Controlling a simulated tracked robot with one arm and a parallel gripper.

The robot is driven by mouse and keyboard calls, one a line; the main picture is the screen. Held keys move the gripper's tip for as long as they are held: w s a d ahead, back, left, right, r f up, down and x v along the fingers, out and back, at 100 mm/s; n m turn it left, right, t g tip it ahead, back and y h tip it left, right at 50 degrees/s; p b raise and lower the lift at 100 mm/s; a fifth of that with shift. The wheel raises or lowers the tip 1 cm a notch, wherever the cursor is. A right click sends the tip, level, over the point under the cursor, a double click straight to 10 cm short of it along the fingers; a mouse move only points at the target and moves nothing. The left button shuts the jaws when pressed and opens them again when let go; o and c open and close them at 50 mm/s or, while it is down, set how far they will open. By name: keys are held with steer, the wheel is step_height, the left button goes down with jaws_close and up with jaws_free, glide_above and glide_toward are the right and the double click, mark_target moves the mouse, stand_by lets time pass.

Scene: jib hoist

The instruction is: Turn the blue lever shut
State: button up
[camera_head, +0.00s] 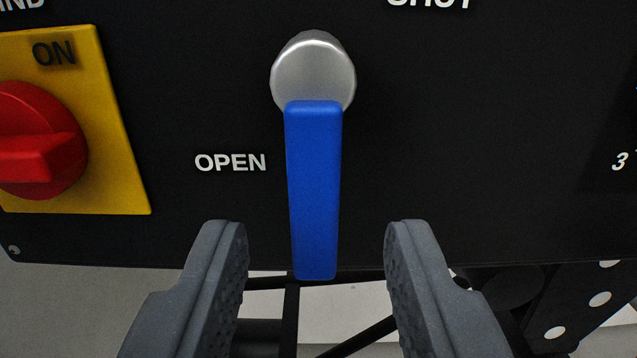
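The blue lever (315,190) hangs straight down from a silver round hub (313,72) on a black panel. The white word OPEN (230,162) is printed left of the lever. The word SHUT (431,3) is at the top edge, partly cut off, up and right of the hub. My gripper (317,240) is open, with one grey finger on each side of the lever's lower end. Clear gaps show between the lever and both fingers in the picture. How far the fingertips are from the panel in depth I cannot tell.
A red rotary knob (38,145) on a yellow plate (125,180) marked ON sits on the panel at left.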

steer(key=shift+w+a, duration=0.2)
steer(key=shift+w, duration=0.45)
steer(key=shift+w+d, duration=0.2)
steer(key=shift+w, duration=0.4)
